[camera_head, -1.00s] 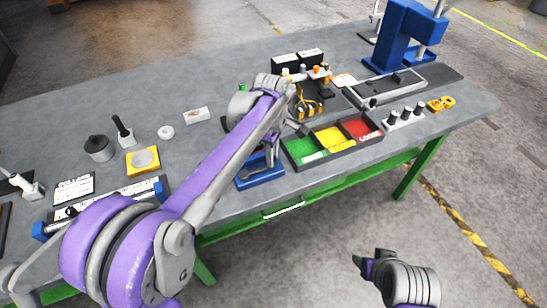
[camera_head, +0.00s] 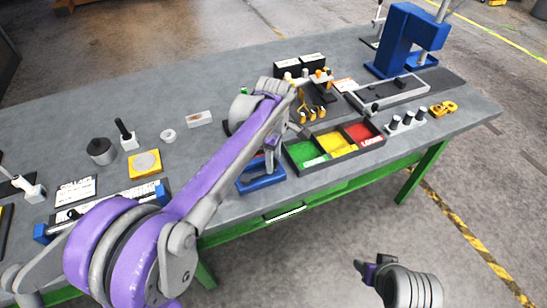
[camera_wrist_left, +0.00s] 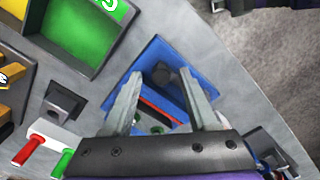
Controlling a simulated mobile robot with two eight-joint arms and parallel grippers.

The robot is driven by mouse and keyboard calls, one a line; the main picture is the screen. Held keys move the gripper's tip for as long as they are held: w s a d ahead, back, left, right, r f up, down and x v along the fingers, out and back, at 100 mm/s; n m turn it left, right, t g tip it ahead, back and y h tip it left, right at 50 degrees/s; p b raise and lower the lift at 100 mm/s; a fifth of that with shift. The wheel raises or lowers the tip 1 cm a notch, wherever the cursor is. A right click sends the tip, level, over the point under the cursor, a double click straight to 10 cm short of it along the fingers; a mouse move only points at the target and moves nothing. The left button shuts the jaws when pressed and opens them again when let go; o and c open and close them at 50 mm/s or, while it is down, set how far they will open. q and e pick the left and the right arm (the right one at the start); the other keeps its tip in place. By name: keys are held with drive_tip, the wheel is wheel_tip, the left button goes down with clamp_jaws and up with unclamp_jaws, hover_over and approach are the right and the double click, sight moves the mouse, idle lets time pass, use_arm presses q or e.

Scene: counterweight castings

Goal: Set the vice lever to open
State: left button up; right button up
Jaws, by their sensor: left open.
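The blue vice (camera_head: 262,181) stands near the front edge of the grey bench, left of the coloured trays. My left gripper (camera_head: 271,158) hangs over it, partly hidden by its own arm. In the left wrist view the gripper (camera_wrist_left: 161,82) is open, its two fingers apart, with the blue vice (camera_wrist_left: 151,55) beyond and between them. Nothing is held. I cannot clearly pick out the vice lever or its setting; the fingers cover part of the vice. My right gripper (camera_head: 366,269) is off the bench at lower right, too small to tell its opening.
A tray with green, yellow and red compartments (camera_head: 317,164) lies close to the right of the vice. Red (camera_wrist_left: 27,152) and green (camera_wrist_left: 62,164) handles show at left in the wrist view. A blue press (camera_head: 392,42) stands at the back right.

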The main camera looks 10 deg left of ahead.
use_arm(q)
wheel_tip(320, 180, up, 11)
drive_tip(key=shift+p, duration=0.35)
drive_tip(key=shift+f, duration=0.1)
idle(0.4)
drive_tip(key=s+a+f+m+t, duration=0.2)
drive_tip(key=s+a+f+m, duration=0.2)
drive_tip(key=s+f+m, duration=0.3)
drive_tip(key=s+a+f+m+t, duration=0.3)
drive_tip(key=s+f+m, duration=0.4)
drive_tip(key=s, duration=0.9)
drive_tip(key=shift+s+a+f+m+t, duration=0.15)
drive_tip(key=shift+s+a+m+t, duration=0.2)
drive_tip(key=shift+m, duration=0.65)
